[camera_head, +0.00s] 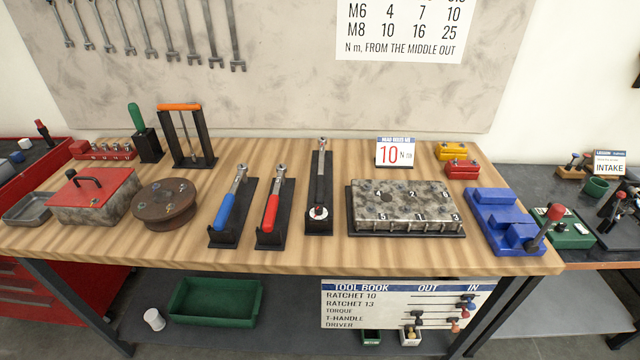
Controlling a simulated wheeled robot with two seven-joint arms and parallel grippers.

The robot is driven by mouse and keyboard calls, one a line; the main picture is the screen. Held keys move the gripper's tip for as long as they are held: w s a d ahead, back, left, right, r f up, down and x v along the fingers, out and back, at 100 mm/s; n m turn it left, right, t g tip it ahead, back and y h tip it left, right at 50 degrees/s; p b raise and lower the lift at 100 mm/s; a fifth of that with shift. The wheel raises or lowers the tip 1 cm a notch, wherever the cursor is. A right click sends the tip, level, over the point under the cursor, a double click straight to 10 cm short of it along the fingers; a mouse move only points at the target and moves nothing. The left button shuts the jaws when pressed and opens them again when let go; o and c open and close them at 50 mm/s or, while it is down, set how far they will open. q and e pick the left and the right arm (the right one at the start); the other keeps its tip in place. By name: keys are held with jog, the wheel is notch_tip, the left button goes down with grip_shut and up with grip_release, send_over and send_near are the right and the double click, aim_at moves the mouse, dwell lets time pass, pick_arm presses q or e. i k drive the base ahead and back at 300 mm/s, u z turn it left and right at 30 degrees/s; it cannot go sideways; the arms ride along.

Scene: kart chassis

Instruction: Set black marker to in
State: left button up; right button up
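The tool book board (370,305) hangs below the table's front edge. It lists ratchet 10, ratchet 13, torque, T-handle and driver, under OUT and IN columns with thin horizontal rods. Small markers sit on the rods. A dark, black-looking marker (418,315) is toward the OUT side, near the torque row. Blue (468,299) and reddish (455,327) markers are toward the IN side. The markers are small and crowded, so their exact rows are hard to tell. Neither of my grippers is in view.
The wooden table (330,258) overhangs the board. On it are a blue-handled ratchet (226,210), a red-handled ratchet (271,212), a black torque wrench (319,185) and a metal block (405,205). A green tray (215,303) sits beneath. The space before the board looks clear.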

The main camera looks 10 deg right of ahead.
aim_at(419, 322)
jog(key=z, duration=1.1)
